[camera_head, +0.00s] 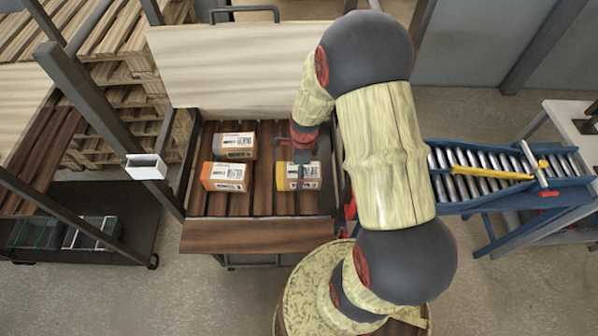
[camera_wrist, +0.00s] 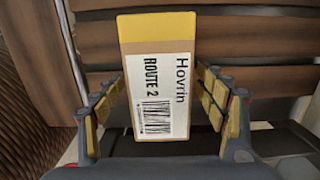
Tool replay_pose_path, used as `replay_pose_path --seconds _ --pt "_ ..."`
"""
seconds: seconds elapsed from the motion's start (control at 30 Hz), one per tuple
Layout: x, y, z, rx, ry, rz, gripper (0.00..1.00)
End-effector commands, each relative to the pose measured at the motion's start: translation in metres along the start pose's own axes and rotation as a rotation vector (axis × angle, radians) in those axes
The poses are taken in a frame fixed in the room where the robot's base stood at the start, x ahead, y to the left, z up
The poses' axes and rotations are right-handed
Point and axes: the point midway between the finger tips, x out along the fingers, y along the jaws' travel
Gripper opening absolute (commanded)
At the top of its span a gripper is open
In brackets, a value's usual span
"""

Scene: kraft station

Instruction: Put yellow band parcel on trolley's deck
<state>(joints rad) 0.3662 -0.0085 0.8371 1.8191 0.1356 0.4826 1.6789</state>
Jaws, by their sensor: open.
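The yellow band parcel (camera_head: 312,178) lies on the right part of a dark slatted wooden deck (camera_head: 270,200), its white label facing up. In the wrist view the parcel (camera_wrist: 160,30) stands between my two fingers, with its label reading "Hovrin, ROUTE 2". My gripper (camera_head: 303,158) is over the parcel from above; in the wrist view my gripper (camera_wrist: 160,95) is open, with one finger pad on each side and small gaps to the parcel. I cannot tell for sure which cart is the trolley.
A grey-topped parcel (camera_head: 234,145) and an orange-banded parcel (camera_head: 223,176) lie left on the same deck. A roller conveyor (camera_head: 480,172) stands right. A dark low platform with casters (camera_head: 125,235) and bins is at left. Posts and stacked pallets (camera_head: 120,75) stand behind it.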

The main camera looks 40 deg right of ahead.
Motion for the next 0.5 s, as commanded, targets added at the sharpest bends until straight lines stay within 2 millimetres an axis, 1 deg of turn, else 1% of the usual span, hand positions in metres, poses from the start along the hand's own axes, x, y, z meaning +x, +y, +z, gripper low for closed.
replay_pose_path --seconds 0.33,0.43,0.5 --pt "-0.001 0.000 0.000 0.000 0.000 0.001 0.75" --pt "-0.009 -0.001 0.000 0.000 -0.001 -0.003 0.75" --pt "-0.019 -0.001 0.000 -0.001 0.000 -0.002 0.75"
